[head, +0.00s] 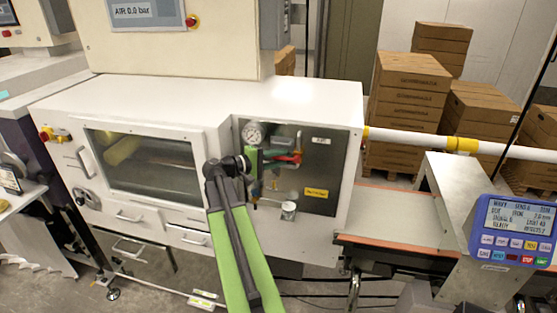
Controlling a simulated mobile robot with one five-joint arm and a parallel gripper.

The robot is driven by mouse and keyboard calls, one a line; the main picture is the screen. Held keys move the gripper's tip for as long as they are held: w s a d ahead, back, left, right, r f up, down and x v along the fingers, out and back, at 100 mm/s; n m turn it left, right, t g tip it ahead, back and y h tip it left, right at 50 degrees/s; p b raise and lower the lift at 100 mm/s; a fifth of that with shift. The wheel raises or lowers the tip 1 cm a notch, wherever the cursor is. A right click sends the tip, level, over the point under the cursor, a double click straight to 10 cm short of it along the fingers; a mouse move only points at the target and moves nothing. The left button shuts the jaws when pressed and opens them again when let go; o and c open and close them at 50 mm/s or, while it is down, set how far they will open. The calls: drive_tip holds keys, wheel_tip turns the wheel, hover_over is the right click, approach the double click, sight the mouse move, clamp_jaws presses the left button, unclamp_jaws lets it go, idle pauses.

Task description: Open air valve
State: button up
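The air valve's red handle (289,158) points to the right, roughly level, in the recessed grey panel (318,165) on the white machine's front. A round pressure gauge (253,134) sits just above and left of it. My arm reaches up from the bottom, and its dark wrist is at the panel's left edge. My gripper (249,166) is small and partly hidden by the wrist, left of the red handle; a gap seems to remain between them. I cannot tell whether its fingers are open. A green part beside the gauge partly merges with the gripper. The upper screen (145,10) reads "AIR 0.0 bar".
A small yellow label (316,193) and a round silver fitting (288,210) are low on the panel. A windowed door (143,165) is to the left. A conveyor (388,215) and blue control box (513,230) stand right. Cardboard boxes (410,85) are stacked behind.

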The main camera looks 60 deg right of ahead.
clamp_jaws()
idle(1.1)
